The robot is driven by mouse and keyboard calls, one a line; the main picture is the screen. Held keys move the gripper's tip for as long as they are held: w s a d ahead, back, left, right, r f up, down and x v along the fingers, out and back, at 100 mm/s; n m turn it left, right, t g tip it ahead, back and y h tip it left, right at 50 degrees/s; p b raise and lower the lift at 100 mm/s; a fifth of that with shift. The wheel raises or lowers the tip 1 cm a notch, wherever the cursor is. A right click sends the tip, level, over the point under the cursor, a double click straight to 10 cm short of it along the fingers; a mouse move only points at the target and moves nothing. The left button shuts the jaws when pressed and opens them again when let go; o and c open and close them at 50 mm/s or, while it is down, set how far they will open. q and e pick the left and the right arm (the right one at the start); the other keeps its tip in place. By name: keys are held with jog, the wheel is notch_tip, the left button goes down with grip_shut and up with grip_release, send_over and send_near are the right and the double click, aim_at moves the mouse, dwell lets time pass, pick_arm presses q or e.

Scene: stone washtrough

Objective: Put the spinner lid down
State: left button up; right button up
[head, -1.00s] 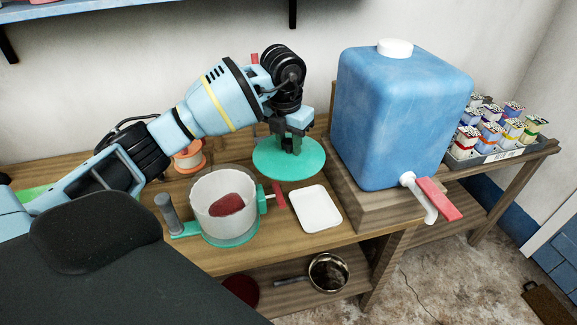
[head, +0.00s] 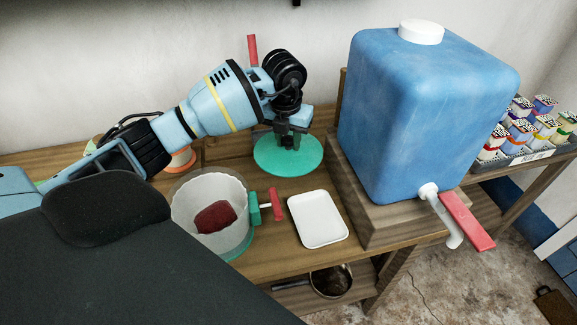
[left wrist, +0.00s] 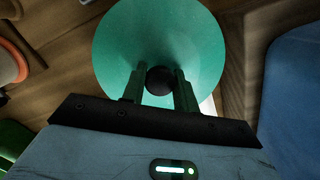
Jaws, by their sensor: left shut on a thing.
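The spinner lid (head: 285,160) is a flat round green disc with a dark knob at its middle. My left gripper (head: 290,143) points down and is shut on that knob. In the left wrist view the lid (left wrist: 155,35) fills the top middle, with the knob (left wrist: 159,80) between the two fingers. The lid looks level, over the table behind the spinner bowl; I cannot tell whether it touches the wood. The spinner bowl (head: 180,212) is clear and open, with a white basket and a dark red item (head: 215,217) inside. My right gripper is not in view.
A white tray (head: 318,219) lies right of the bowl. A big blue water container (head: 425,120) with a red-handled tap (head: 467,221) stands on a wooden block at the right. An orange spool (head: 182,160) is left of the lid. A pan (head: 330,281) sits on the lower shelf.

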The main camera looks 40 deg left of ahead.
aim_at(288, 150)
pick_arm(q)
notch_tip(288, 150, down, 4)
jog(key=shift+r, duration=0.1)
jog(key=shift+f, duration=0.7)
notch_tip(288, 150, down, 3)
jog(key=shift+w+r, duration=0.1)
jog(key=shift+r, duration=0.1)
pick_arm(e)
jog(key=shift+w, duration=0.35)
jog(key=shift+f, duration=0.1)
pick_arm(q)
jog(key=shift+f, duration=0.15)
jog(key=o, duration=1)
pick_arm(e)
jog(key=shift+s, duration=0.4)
